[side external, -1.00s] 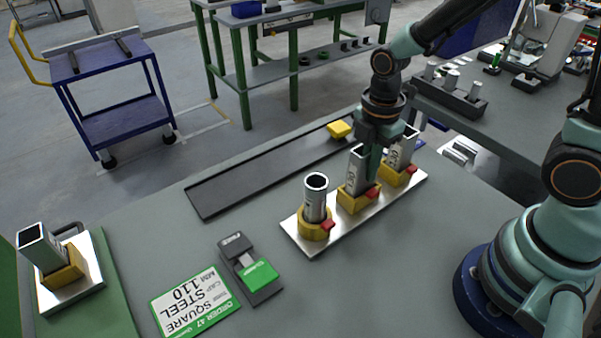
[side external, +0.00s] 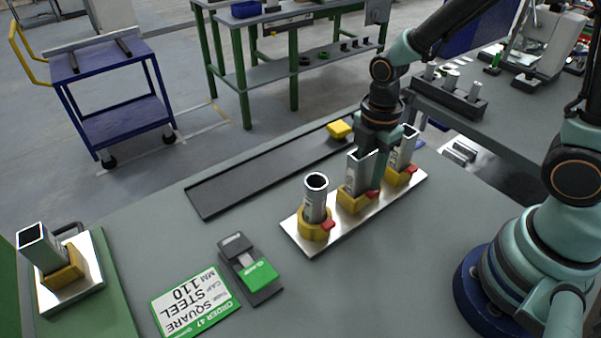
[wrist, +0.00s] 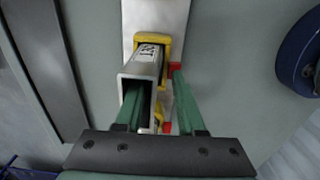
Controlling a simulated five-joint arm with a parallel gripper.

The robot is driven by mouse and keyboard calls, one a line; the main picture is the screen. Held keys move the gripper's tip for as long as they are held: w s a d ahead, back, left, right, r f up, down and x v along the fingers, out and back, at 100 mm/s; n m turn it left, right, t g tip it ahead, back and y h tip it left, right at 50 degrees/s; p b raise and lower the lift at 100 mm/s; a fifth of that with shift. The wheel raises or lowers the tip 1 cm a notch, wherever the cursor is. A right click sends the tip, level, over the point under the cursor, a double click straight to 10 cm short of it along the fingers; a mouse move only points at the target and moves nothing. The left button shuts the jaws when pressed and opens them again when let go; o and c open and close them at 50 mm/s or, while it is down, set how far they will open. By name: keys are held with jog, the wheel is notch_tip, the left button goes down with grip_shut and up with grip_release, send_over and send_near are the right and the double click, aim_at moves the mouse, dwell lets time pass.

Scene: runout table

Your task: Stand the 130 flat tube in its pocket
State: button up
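The flat tube (side external: 355,178), silver and open-topped, stands upright in the middle yellow pocket (side external: 354,202) of the metal plate in the side view. Its printed number is too small to read there. My gripper (side external: 372,172) is down at this tube, with one finger on its base-side face. In the wrist view my gripper (wrist: 161,80) has its fingers apart, with a gap between the right finger and a tube wall. The left finger overlaps the tube's open end (wrist: 122,82); I cannot tell whether it is inside or beside it. The fingers partly hide the pocket.
A round tube (side external: 315,200) stands in the near pocket and another tube (side external: 404,150) in the far pocket, close to my gripper. A square tube (side external: 38,248) stands on a separate plate at left. A black channel (side external: 260,178) lies behind.

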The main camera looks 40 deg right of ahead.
notch_tip(320, 180, up, 12)
dwell(0.5)
jog(key=s+d+r+m+t, duration=0.2)
jog(key=d+r+m+t, duration=0.3)
jog(key=m, duration=1.3)
jog(key=shift+r+t, duration=0.3)
jog(key=shift+r, duration=0.05)
